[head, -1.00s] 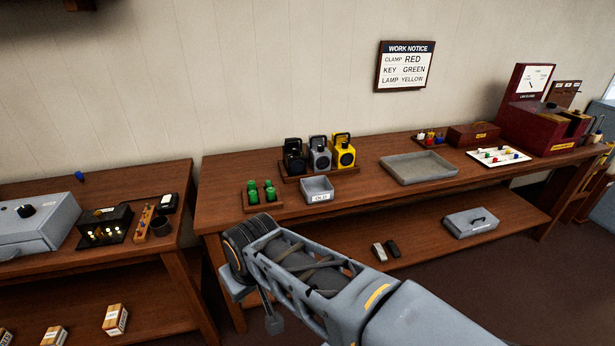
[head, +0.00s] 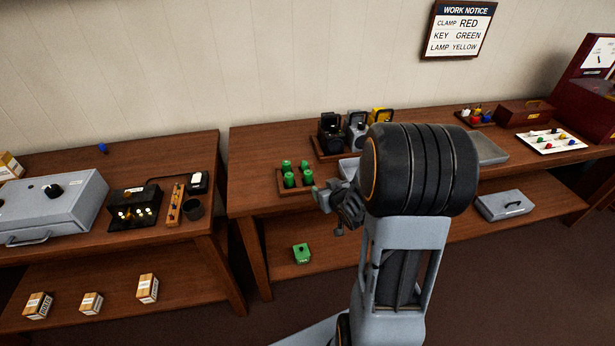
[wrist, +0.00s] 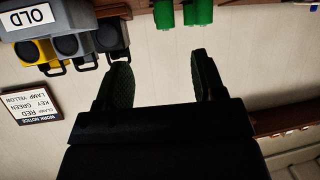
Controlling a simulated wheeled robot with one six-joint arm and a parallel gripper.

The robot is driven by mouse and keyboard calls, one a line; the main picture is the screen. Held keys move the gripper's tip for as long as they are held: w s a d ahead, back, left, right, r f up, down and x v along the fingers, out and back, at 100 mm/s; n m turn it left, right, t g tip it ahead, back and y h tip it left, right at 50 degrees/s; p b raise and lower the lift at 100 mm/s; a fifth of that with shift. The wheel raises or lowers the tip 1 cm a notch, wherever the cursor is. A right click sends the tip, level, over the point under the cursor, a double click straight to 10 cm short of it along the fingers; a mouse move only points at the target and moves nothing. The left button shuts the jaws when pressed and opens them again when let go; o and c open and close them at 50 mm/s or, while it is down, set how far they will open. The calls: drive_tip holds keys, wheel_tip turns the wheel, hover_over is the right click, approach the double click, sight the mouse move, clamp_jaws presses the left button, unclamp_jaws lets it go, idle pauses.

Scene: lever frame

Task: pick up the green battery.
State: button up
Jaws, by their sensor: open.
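Several green cylinders (head: 289,180), which look like batteries, stand upright in a small wooden tray (head: 262,189) on the middle table. On the shelf below lies a green box-shaped block (head: 302,254); I cannot tell whether it is a battery too. My gripper (head: 328,200) is just right of and in front of the wooden tray. In the upside-down wrist view my gripper (wrist: 160,65) has its two dark fingers spread with nothing between them. Two green cylinders (wrist: 198,12) show beyond the fingertips at the top edge, cut off by the frame.
Black, grey and yellow lanterns (head: 332,136) stand behind, right of the cylinders. A grey bin marked OLD (wrist: 40,16) sits close by. My arm hides part of the table. A grey flat tray (head: 490,149) lies farther right. The left table holds a grey case (head: 50,205).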

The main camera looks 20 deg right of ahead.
sight(310, 177)
drive_tip(key=shift+t+y, duration=0.3)
drive_tip(key=shift+t, duration=0.2)
drive_tip(key=x, duration=0.8)
drive_tip(key=shift+w+f+p, duration=0.3)
drive_tip(key=shift+f+p, duration=0.05)
drive_tip(key=shift+p, duration=0.05)
drive_tip(key=shift+p+x, duration=0.8)
drive_tip(key=shift+x, duration=1.85)
drive_tip(key=shift+r, duration=0.1)
drive_tip(key=c, duration=1)
